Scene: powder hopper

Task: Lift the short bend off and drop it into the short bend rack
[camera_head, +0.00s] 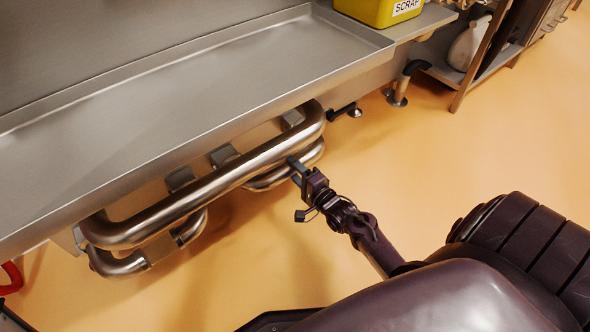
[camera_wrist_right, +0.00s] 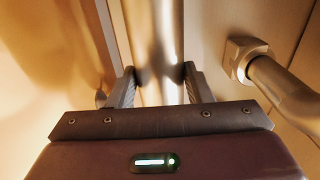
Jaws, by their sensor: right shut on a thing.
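Shiny steel pipework hangs under the front edge of the bench in the head view, with a long thick pipe (camera_head: 205,190) over shorter curved pieces. The lower curved piece at the right, which looks like the short bend (camera_head: 268,182), is under the long pipe's right end. My right gripper (camera_head: 294,165) is at this lower piece and shut on it. In the right wrist view my right gripper (camera_wrist_right: 160,80) has one finger on each side of a straight steel tube (camera_wrist_right: 155,40). My left gripper is out of view. I cannot make out a short bend rack.
The steel bench (camera_head: 210,95) overhangs the pipework. A yellow SCRAP box (camera_head: 380,10) stands at its right end. The orange floor (camera_head: 470,130) at the right is clear.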

